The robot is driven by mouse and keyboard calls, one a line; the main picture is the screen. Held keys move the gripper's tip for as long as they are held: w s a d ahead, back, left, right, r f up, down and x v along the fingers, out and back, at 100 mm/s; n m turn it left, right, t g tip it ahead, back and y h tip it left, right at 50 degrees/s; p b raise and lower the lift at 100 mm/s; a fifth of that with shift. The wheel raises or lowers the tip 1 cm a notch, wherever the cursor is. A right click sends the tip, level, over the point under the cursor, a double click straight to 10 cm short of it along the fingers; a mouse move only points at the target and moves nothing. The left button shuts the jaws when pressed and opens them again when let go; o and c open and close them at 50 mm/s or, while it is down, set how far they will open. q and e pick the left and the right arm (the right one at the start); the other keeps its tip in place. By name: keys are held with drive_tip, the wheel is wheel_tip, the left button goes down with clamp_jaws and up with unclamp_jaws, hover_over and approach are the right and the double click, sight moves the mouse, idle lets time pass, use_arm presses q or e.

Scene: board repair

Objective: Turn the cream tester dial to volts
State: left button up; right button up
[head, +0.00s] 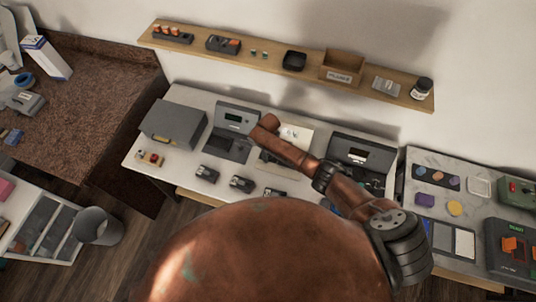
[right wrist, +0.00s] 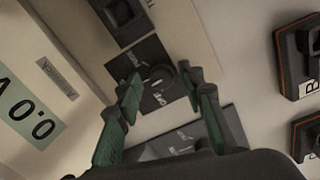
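The cream tester (head: 297,131) stands at the back of the white bench, partly hidden by my right arm. In the right wrist view its cream face (right wrist: 88,35) carries a pale green display (right wrist: 28,110) showing 0.0 and a cut-off letter. Its dark round dial (right wrist: 160,78) sits on a black plate with white lettering, partly readable as OFF. My right gripper (right wrist: 164,86) is open over the dial, with one green-padded finger on each side. Gaps show between the fingertips and the dial; contact cannot be told. My left gripper is not in view.
A grey tester (head: 237,118) stands left of the cream one and a black tester (head: 362,152) right of it. Several small dark units, one a dark module (head: 241,184), lie in front. A wooden shelf (head: 365,77) runs along the wall above.

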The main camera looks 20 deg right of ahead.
drive_tip(key=shift+a+r, duration=0.15)
drive_tip(key=shift+r, duration=0.05)
drive_tip(key=shift+r, duration=0.3)
wheel_tip(320, 180, up, 11)
idle(0.3)
drive_tip(key=shift+r, duration=0.15)
idle(0.3)
